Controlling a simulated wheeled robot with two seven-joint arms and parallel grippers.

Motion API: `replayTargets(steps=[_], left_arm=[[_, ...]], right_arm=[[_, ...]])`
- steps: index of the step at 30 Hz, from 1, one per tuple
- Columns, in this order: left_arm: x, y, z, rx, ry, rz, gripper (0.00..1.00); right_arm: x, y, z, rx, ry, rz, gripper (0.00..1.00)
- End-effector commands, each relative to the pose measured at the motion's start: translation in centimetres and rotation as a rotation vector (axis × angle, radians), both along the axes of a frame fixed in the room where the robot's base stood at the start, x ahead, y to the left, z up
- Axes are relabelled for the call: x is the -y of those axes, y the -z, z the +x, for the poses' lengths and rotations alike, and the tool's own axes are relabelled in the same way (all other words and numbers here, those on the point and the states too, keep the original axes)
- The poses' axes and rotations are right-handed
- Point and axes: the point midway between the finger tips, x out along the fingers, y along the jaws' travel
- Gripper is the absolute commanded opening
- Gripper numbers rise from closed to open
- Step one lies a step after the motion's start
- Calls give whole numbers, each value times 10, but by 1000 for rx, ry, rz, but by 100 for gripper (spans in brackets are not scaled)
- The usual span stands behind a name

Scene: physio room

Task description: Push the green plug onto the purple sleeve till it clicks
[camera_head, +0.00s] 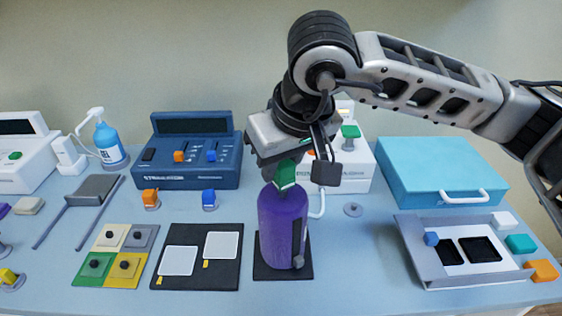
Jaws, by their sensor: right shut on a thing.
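The purple sleeve (281,230) stands upright on a small black base on the table, a little right of the middle of the head view. The green plug (286,175) is at the top of the sleeve, slightly tilted, under my right gripper (300,172). My right gripper points down and is shut on the green plug. The plug's lower end meets or overlaps the sleeve's top; I cannot tell whether it is seated. One gripper finger shows to the right of the plug; the other is mostly hidden. My left gripper is not in view.
A blue device (195,152) with orange and blue plugs stands behind left. A black tray with two white pads (178,260) lies left of the sleeve. A teal case (440,170) and a grey tray (420,245) are to the right. Table between sleeve and grey tray is mostly clear.

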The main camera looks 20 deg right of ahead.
Motion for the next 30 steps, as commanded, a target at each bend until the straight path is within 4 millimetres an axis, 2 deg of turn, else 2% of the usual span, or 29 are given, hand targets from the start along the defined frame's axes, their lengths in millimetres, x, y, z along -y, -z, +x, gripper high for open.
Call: replayTargets(steps=[30], left_arm=[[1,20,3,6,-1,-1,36]], right_arm=[[0,16,0,0,0,0,12]])
